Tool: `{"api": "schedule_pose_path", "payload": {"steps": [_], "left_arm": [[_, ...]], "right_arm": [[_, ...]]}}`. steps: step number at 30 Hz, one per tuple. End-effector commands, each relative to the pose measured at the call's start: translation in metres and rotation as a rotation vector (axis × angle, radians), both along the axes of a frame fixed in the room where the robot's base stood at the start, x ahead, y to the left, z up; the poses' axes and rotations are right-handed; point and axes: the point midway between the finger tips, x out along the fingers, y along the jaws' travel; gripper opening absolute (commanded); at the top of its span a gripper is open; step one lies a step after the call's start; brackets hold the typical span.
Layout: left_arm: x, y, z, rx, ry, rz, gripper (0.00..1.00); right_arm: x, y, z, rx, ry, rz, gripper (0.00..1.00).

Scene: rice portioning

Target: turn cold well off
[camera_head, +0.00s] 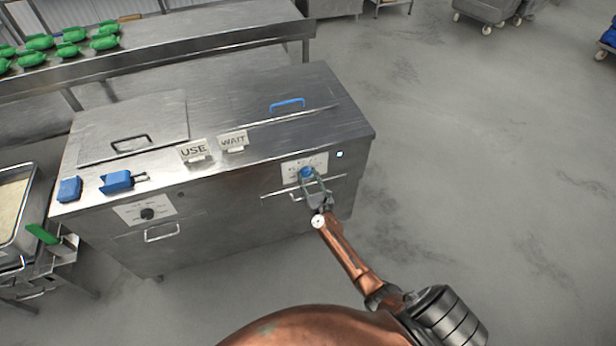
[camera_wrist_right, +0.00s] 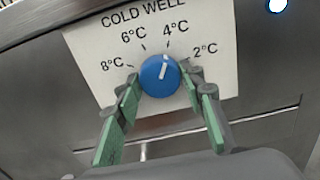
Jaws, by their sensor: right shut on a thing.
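The blue cold well knob (camera_wrist_right: 156,82) sits on a white dial plate (camera_wrist_right: 85,50) marked COLD WELL, with 8, 6, 4 and 2°C. Its white pointer line points up, tilted slightly right, near the 4°C mark. My right gripper (camera_wrist_right: 160,88) has its green-padded fingers on both sides of the knob, shut on it. In the head view the right gripper (camera_head: 313,184) reaches the right end of the steel counter front, and the knob (camera_head: 306,172) shows between its fingers. A small light (camera_head: 339,154) glows right of the plate. My left gripper is not in view.
The steel counter (camera_head: 230,100) carries USE (camera_head: 193,151) and WAIT (camera_head: 233,140) signs, a lid with a blue handle (camera_head: 287,104) and blue items at left. A black knob (camera_head: 147,213) sits on the left front. Bar handles lie below both knobs.

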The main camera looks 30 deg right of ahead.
Motion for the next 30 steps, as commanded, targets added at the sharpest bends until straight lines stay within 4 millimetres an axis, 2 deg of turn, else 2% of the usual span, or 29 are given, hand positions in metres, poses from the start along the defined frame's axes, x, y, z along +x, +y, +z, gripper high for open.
{"api": "schedule_pose_path", "payload": {"steps": [8,20,30], "left_arm": [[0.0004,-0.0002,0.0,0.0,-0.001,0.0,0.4],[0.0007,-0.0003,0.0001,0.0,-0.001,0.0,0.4],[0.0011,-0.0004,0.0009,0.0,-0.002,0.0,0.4]], "right_arm": [[-0.0003,-0.0007,0.0,0.0,0.0,-0.001,0.12],[-0.0002,-0.0006,0.0,-0.08,0.019,-0.002,0.12],[0.0002,-0.0003,0.0008,-0.345,0.082,-0.001,0.12]]}}
